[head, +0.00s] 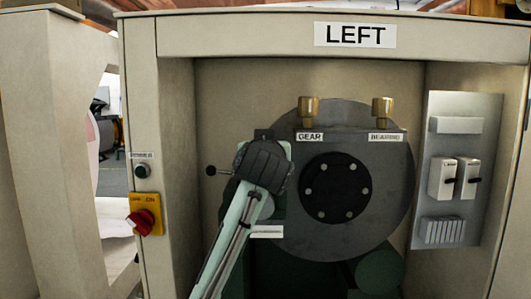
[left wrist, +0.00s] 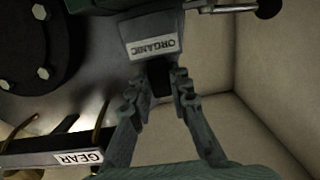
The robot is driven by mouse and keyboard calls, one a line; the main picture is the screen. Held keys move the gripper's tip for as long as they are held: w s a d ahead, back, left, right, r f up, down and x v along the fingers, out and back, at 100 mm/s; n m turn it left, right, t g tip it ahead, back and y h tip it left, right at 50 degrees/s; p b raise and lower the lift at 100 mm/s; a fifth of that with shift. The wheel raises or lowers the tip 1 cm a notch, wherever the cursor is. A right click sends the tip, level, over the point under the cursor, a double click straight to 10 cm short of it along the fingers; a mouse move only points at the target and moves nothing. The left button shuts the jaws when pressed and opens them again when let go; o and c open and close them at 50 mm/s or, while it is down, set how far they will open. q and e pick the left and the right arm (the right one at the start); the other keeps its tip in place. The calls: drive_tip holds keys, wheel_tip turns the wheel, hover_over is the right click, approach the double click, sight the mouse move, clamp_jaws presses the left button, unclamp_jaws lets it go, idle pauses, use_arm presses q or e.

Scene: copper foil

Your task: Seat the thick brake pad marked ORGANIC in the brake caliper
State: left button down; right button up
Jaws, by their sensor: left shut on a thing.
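The brake pad (left wrist: 150,42) shows in the left wrist view as a grey block with an upside-down ORGANIC label. My left gripper (left wrist: 160,88) is shut on the dark narrow part at the pad's near end, and it also shows in the head view (head: 264,163) in front of the disc's left side. The brake caliper (left wrist: 190,5) is only partly visible, at the top edge of the left wrist view beyond the pad. The pad's far end meets it there; I cannot tell how deep it sits. In the head view my gripper and arm hide the pad and most of the caliper.
A black-knobbed lever (head: 211,171) sticks out left of my gripper. The grey disc (head: 392,215) with its bolted hub (head: 335,188) is to the right. GEAR (head: 310,137) and BEARING (head: 385,137) labels sit below brass cups. Bay walls stand close on the left, with a red switch (head: 140,222).

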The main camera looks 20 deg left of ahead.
use_arm(q)
drive_tip(key=shift+w+a, duration=0.1)
drive_tip(key=shift+w, duration=0.15)
drive_tip(key=shift+a, duration=0.15)
use_arm(e)
drive_tip(key=shift+r, duration=0.55)
use_arm(q)
drive_tip(key=shift+a, duration=0.3)
use_arm(e)
drive_tip(key=shift+s, duration=0.1)
drive_tip(key=shift+s+d+f, duration=0.1)
drive_tip(key=shift+s+f, duration=0.05)
use_arm(q)
drive_tip(key=shift+p, duration=0.45)
use_arm(e)
drive_tip(key=shift+r, duration=0.35)
use_arm(q)
drive_tip(key=shift+f+b, duration=0.35)
drive_tip(key=shift+f, duration=0.4)
use_arm(e)
drive_tip(key=shift+f, duration=0.3)
use_arm(q)
drive_tip(key=shift+f, duration=0.3)
